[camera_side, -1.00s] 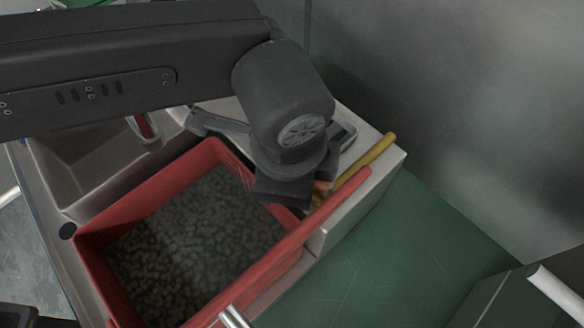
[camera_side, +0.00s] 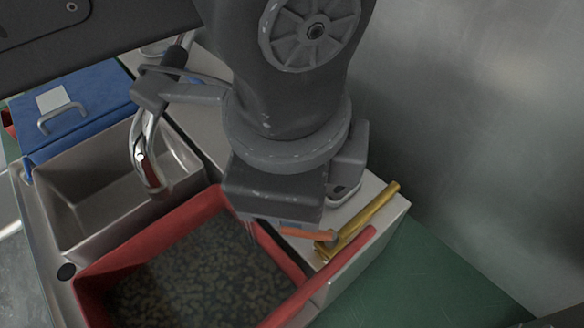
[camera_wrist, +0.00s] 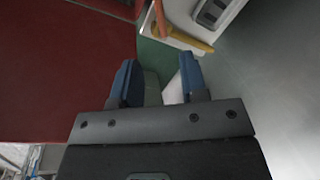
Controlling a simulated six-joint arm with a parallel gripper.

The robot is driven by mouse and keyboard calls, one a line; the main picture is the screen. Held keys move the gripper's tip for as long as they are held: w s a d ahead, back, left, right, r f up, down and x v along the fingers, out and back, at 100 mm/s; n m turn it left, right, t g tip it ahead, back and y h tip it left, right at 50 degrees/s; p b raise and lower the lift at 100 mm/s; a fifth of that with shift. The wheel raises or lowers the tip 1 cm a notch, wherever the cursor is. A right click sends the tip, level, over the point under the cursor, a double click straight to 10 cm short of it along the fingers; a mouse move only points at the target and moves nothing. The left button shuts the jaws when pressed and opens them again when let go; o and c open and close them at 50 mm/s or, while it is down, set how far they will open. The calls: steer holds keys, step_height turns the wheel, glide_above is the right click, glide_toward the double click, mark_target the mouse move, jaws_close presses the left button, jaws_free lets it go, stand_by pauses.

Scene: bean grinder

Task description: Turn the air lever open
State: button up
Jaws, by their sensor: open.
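The air lever is an orange handle (camera_side: 308,233) on a brass pipe (camera_side: 362,218), at the right end of the white counter in the side view. The handle points left from the pipe, at an angle to it. In the wrist view the orange handle (camera_wrist: 162,18) shows at the top centre, with the yellow pipe (camera_wrist: 192,41) beside it. My gripper (camera_wrist: 158,82) is open and empty there, its blue fingers below the handle in the picture and apart from it. In the side view my wrist hides the fingertips.
A red bin (camera_side: 95,285) of dark beans stands left of the lever, its wall close by. A steel sink (camera_side: 70,215), a tap (camera_side: 150,175) and a blue box (camera_side: 85,100) are farther left. A metal wall (camera_side: 470,130) and green surface (camera_side: 430,270) lie to the right.

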steer(key=shift+s+r, duration=0.15)
steer(key=shift+r, duration=0.45)
steer(key=shift+a, duration=0.1)
